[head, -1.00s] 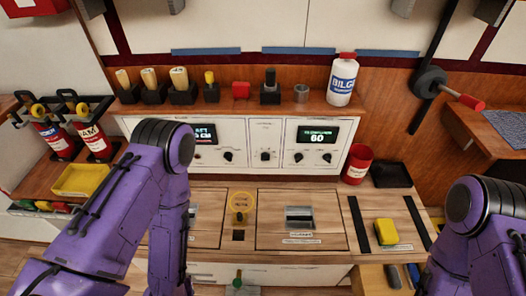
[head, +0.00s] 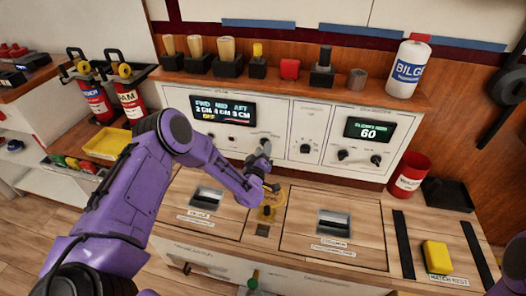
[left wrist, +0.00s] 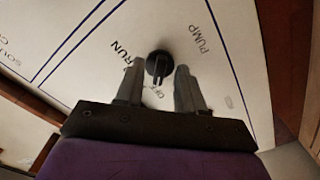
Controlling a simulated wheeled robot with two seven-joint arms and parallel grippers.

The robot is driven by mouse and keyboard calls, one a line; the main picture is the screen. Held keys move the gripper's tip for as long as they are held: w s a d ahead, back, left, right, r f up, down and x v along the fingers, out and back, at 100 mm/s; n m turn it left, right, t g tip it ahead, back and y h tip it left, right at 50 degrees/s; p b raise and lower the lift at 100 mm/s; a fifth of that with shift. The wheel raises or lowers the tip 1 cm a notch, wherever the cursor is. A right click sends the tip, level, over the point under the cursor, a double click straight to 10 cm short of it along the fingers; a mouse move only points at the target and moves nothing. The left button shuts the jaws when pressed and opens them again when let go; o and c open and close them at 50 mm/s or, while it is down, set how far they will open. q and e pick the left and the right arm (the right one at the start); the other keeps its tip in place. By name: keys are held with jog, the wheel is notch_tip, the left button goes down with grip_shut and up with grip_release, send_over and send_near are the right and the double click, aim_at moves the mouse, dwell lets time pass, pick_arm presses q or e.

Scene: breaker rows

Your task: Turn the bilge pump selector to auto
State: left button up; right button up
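In the left wrist view a round black selector knob (left wrist: 158,65) with a raised bar sits on a white panel (left wrist: 205,85). "RUN", "PUMP" and a small label that seems to read "OFF" are printed around it; no "AUTO" label is legible. My left gripper (left wrist: 159,68) is open, one finger on each side of the knob, with small gaps showing. In the head view, my left gripper (head: 265,162) is in front of the right part of the left panel (head: 180,100), hiding what is behind it. My right gripper is out of view.
The left display (head: 223,112) shows FWD, MID and AFT readings and "OFF". The middle panel has a black knob (head: 305,148); the right display (head: 370,131) reads 60. A shelf (head: 285,82) above holds several handled items and a white bilge bottle (head: 409,69). A red can (head: 408,177) stands right.

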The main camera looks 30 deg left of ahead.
pick_arm(q)
jog(key=shift+w+a, duration=0.1)
jog(key=shift+w, duration=0.25)
grip_shut()
jog(key=shift+m, duration=0.3)
jog(key=shift+a+f+m, duration=0.1)
jog(key=shift+m, duration=3.9)
jog(key=shift+s, duration=0.1)
